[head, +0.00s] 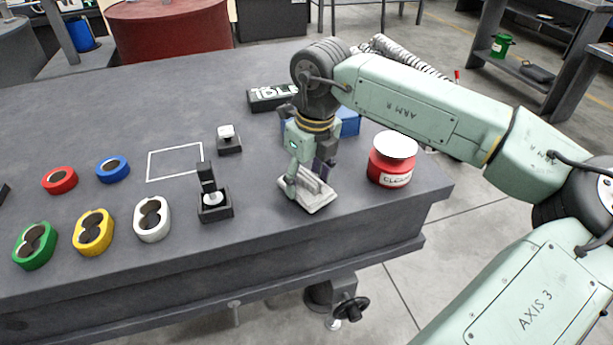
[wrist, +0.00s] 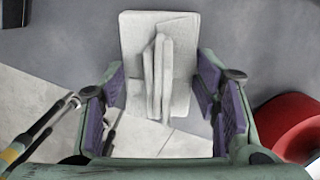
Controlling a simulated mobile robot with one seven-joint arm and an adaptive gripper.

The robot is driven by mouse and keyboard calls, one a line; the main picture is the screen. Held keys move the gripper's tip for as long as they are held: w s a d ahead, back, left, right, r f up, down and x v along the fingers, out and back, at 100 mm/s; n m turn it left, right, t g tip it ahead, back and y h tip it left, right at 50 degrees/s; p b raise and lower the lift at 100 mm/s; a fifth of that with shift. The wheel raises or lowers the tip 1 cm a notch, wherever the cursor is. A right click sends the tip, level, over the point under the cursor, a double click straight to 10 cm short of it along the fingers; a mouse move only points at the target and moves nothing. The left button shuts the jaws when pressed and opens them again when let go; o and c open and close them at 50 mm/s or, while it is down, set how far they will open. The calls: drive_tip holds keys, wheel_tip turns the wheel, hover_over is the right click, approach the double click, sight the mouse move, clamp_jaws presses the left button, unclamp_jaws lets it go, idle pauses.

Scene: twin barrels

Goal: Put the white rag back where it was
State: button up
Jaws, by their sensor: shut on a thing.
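The white rag (head: 316,200) is at the front right part of the dark table, near its front edge. It is a flat folded pad with an upright fold in its middle. In the wrist view the rag (wrist: 183,28) lies between the purple finger pads of my gripper (wrist: 162,88). I cannot tell whether the rag touches the table or is slightly above it.
A red tin (head: 390,172) with a white lid stands close right of the rag. A blue thing (head: 349,122) is partly hidden behind my gripper. A black stand (head: 215,208) is to the left. A white outlined rectangle (head: 175,162) on the table is empty. Several coloured rings stand farther left.

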sight(312, 177)
drive_tip(key=shift+f, duration=0.35)
drive_tip(key=shift+f, duration=0.1)
drive_tip(key=shift+f+b, duration=0.1)
drive_tip(key=shift+b, duration=0.2)
drive_tip(key=o, duration=1)
drive_tip(key=shift+r+p, duration=0.35)
drive_tip(key=shift+r, duration=0.05)
wheel_tip(312, 177, up, 12)
drive_tip(key=s+d+b, duration=0.1)
drive_tip(key=shift+f, duration=0.2)
